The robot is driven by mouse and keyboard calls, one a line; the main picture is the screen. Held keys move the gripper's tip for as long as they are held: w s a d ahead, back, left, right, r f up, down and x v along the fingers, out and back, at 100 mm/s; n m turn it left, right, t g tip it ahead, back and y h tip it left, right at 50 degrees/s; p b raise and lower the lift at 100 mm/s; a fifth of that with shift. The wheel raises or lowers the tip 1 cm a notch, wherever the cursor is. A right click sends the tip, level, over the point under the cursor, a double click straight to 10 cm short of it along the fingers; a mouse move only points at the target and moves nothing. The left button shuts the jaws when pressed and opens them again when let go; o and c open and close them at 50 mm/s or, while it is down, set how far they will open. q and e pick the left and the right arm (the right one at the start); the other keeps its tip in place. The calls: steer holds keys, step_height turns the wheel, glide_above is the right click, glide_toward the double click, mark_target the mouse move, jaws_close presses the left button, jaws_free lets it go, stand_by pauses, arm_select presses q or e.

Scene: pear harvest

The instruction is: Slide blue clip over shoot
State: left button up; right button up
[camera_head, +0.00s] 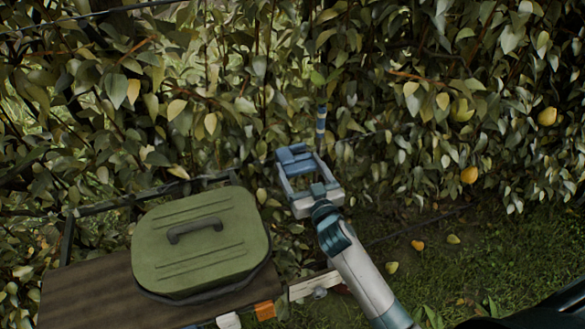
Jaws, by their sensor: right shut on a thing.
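My right gripper (296,160) comes in from the lower right and is raised in front of the foliage. Its jaws are shut on a small blue piece, which looks like the blue clip (294,152); the fingers hide part of it. A thin upright shoot with a blue and pale banded part (321,120) stands just above and to the right of the fingertips. The held piece appears apart from the shoot in the picture, though the depth between them is hard to judge. My left gripper is not in view.
A green lidded box (200,240) with a dark handle stands on a brown board (90,300) at lower left. An orange item (265,310) is at the board's edge. Dense leaves fill the back. Yellow pears (547,116) hang at right; grass (450,265) lies below.

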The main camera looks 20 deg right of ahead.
steer(key=d, duration=0.5)
steer(key=shift+w+d, duration=0.1)
steer(key=shift+d, duration=0.3)
steer(key=shift+a, duration=0.1)
steer(key=o, duration=1.2)
steer(key=shift+c, duration=0.2)
steer(key=o, duration=0.4)
steer(key=shift+d, duration=0.2)
steer(key=shift+c, duration=0.2)
steer(key=shift+a, duration=0.1)
steer(key=s+b, duration=0.4)
steer(key=s, duration=1.3)
steer(key=shift+s+d, duration=0.2)
steer(key=shift+d, duration=0.2)
